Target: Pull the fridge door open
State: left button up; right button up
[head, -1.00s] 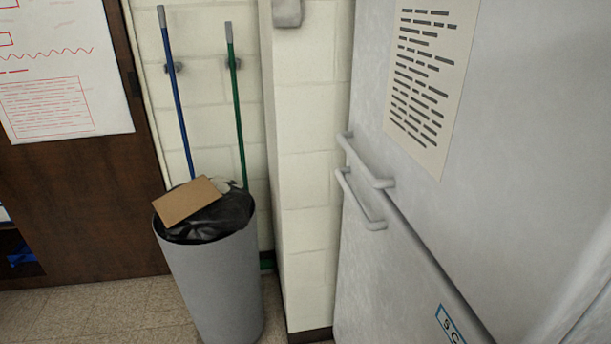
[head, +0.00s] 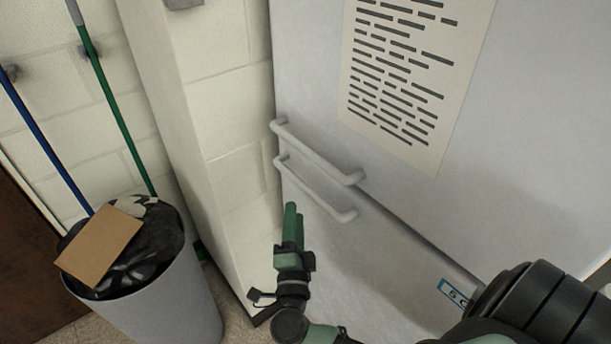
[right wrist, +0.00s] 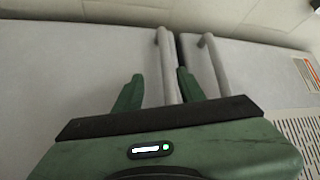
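The fridge is pale grey, with an upper door (head: 500,150) above a lower door (head: 380,235); both look closed. The upper handle (head: 318,152) and the lower handle (head: 315,190) are parallel pale bars by the seam. My right gripper (head: 292,208) is green, just below the lower handle in the head view. In the right wrist view its fingers (right wrist: 160,90) are spread, with the lower handle (right wrist: 167,70) lined up between them and the upper handle (right wrist: 215,65) outside to the right. I cannot tell how deep the handle sits. My left gripper is not in view.
A grey trash bin (head: 165,310) with a black bag and a cardboard piece (head: 100,245) stands at the left. Blue and green poles lean on the wall behind it. A wall column (head: 215,150) stands close beside the fridge's handle side. A printed sheet (head: 410,75) is on the upper door.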

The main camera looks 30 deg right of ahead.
aim_at(305, 183)
jog(key=w+d+r+m, duration=0.1)
jog(key=w+d+r+m+g+p, duration=0.1)
jog(key=d, duration=0.1)
jog(key=w+d+r+g+h+p, duration=0.1)
jog(key=d, duration=0.1)
jog(key=shift+w+d+r+m, duration=0.1)
jog(key=shift+w+m, duration=0.3)
jog(key=shift+w+d, duration=0.4)
jog(key=shift+w, duration=0.15)
grip_shut()
dwell(0.8)
